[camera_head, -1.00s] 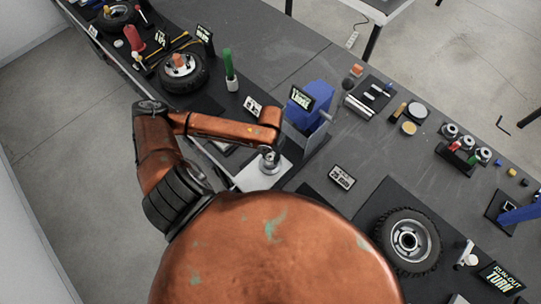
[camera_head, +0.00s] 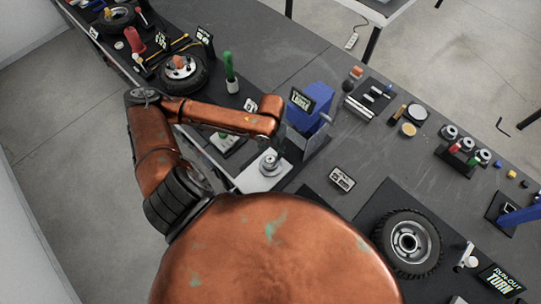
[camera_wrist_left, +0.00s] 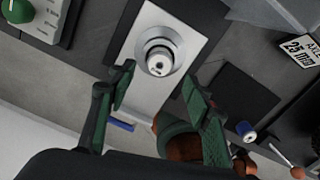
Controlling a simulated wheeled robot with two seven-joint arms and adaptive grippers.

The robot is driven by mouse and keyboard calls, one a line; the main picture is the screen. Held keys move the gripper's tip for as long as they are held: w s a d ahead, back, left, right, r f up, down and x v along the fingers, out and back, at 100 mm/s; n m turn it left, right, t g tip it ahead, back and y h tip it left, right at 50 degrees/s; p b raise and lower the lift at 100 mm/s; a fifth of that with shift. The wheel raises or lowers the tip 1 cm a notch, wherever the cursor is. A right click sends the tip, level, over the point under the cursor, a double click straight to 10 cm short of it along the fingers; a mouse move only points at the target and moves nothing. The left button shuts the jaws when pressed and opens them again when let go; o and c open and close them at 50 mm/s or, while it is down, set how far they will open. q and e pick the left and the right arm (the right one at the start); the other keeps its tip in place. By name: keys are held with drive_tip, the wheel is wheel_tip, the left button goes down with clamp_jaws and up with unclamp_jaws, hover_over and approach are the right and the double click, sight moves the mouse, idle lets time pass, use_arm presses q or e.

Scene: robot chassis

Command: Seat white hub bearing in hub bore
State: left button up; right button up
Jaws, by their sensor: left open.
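The hub (camera_head: 270,166) stands on a white plate (camera_head: 252,181) at the bench's near edge. In the left wrist view the plate (camera_wrist_left: 147,92) carries a round grey base with a pale cylindrical piece (camera_wrist_left: 160,60) upright at its middle. I cannot tell whether this piece is the white bearing or part of the hub, nor how deep it sits. My left gripper (camera_wrist_left: 158,86) is open and empty, its green-padded fingers apart in front of the hub and not touching it. In the head view the arm's end covers it. My right gripper is not in view.
A blue stand (camera_head: 316,100) is right behind the hub. A tyred wheel (camera_head: 408,241) lies at right; another wheel (camera_head: 182,72) is at the back left.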

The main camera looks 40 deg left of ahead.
sight(271, 159)
use_arm(q)
wheel_tip(271, 159, up, 6)
drive_tip(key=shift+f, duration=0.15)
drive_tip(key=shift+d, duration=0.1)
idle(0.5)
